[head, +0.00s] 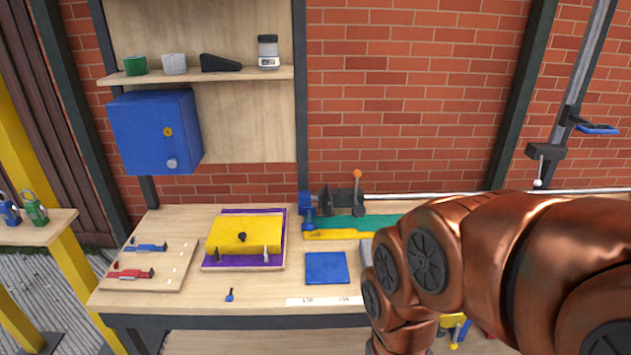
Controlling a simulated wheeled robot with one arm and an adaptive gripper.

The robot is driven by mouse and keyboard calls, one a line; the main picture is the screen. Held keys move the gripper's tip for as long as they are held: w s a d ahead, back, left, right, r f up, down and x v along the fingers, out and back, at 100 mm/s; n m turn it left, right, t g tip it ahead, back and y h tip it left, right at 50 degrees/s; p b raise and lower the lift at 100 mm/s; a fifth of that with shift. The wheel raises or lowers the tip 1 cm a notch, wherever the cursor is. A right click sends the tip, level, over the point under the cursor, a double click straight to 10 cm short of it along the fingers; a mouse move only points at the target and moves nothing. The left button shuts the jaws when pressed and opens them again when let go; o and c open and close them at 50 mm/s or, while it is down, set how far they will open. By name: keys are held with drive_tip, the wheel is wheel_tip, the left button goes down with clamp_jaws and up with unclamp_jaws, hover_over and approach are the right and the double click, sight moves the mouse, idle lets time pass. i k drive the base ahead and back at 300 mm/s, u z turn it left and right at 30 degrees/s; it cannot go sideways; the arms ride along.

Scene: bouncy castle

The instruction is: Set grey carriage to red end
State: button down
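A dark grey block with an orange-knobbed lever (346,200) sits at the left end of a horizontal metal rod at the back of the bench. A second dark grey block (546,151) with a white ball knob is on the slanted rail at upper right. I cannot tell which of them is the grey carriage. A pale grey piece (366,250) shows only partly beside my arm. I see no clear red end; my arm covers the right part of the bench. My copper arm fills the lower right, and my gripper is not in view.
The workbench (190,285) holds a yellow block (245,233) on a purple-edged tray, a blue square (326,267), and a board with blue and red toggle clamps (130,274). A blue cabinet (150,125) hangs above.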

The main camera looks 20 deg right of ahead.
sight(329, 199)
drive_tip(key=u, duration=0.15)
drive_tip(key=i, duration=0.95)
drive_tip(key=u, duration=0.1)
